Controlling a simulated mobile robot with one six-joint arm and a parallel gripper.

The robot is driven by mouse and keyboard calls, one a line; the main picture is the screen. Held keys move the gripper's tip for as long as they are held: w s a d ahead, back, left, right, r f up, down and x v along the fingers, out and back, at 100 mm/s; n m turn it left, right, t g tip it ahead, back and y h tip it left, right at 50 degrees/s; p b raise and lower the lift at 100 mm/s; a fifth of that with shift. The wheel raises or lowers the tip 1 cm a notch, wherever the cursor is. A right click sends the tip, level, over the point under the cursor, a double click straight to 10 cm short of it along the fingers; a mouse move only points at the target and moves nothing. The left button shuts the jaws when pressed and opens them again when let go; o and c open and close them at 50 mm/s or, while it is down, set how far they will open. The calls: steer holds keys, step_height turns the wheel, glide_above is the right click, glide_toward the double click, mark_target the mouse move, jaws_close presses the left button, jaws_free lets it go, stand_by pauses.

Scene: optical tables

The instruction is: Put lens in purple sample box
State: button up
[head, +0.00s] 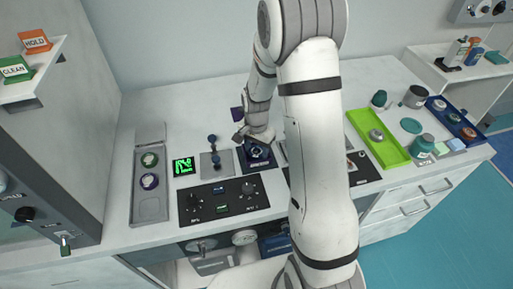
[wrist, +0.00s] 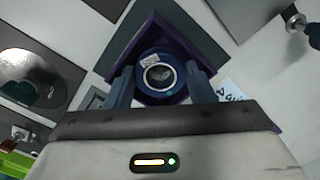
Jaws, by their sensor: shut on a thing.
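My gripper (wrist: 160,88) is shut on the lens (wrist: 138,84), a dark blue ring mount with a small white label and a bright round opening. One finger is on each side of the ring. The purple sample box (wrist: 186,42) lies directly behind the lens in the wrist view, with its dark purple edges forming a corner around it. I cannot tell whether the lens touches the box floor or hangs just above it. In the head view the lens (head: 258,153) shows over the dark box area below my wrist, and my arm hides part of it.
A black control panel (head: 222,202) lies in front, and a grey plate (head: 206,172) with dark posts stands to the left. Further left are a green display (head: 183,166) and a grey tray (head: 150,210) with two round parts. A green tray (head: 365,128) is on the right.

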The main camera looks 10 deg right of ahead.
mark_target(257, 151)
steer(key=shift+f, duration=0.15)
steer(key=o, duration=0.7)
step_height(257, 151, up, 12)
steer(key=b, duration=0.1)
steer(key=s+r+n+t, duration=0.1)
steer(key=s+r+n, duration=0.3)
steer(key=s, duration=0.6)
steer(key=s+r+n+t, duration=0.2)
steer(key=s+r+n, duration=0.3)
steer(key=s, duration=0.6)
steer(key=shift+v, duration=0.85)
